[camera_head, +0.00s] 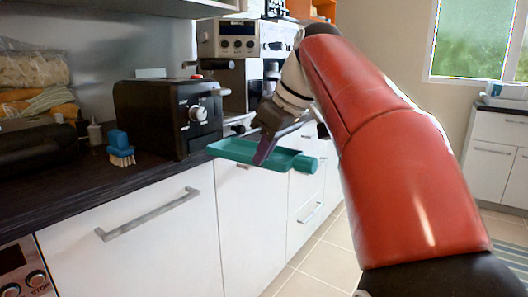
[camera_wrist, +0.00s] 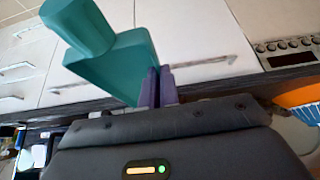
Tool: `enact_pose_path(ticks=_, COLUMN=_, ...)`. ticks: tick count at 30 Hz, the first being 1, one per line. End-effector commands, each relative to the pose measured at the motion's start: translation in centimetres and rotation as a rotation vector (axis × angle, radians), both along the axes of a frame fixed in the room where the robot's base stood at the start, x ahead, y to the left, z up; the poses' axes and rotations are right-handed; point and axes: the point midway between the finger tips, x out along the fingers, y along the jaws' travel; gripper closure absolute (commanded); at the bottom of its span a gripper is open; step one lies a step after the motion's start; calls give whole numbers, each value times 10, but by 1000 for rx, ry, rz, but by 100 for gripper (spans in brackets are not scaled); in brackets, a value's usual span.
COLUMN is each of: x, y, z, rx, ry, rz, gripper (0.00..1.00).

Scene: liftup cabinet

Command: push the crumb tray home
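The teal crumb tray (camera_head: 240,149) sticks out from the black toaster (camera_head: 165,115) past the counter's front edge. In the wrist view, the fingers (camera_wrist: 158,88) are close together beside the tray's edge (camera_wrist: 125,65), with the knob (camera_wrist: 78,25) at upper left. They look shut with nothing clearly between them; I cannot tell whether they touch the tray.
A blue brush (camera_head: 120,148) stands on the dark counter (camera_head: 75,188) left of the toaster. A coffee machine (camera_head: 240,60) stands behind it. White cabinet fronts (camera_head: 140,250) with bar handles lie below. The tiled floor (camera_head: 325,265) in front is clear.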

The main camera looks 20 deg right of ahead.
Motion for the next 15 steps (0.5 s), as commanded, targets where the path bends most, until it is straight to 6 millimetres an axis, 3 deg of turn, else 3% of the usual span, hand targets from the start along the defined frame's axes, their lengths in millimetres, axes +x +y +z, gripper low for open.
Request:
enact_pose_path(ticks=10, x=-3, y=-3, z=1, rx=0, ry=0, rz=-1, gripper=100)
enact_pose_path(ticks=15, x=5, y=4, z=1, rx=0, ry=0, rz=0, gripper=100)
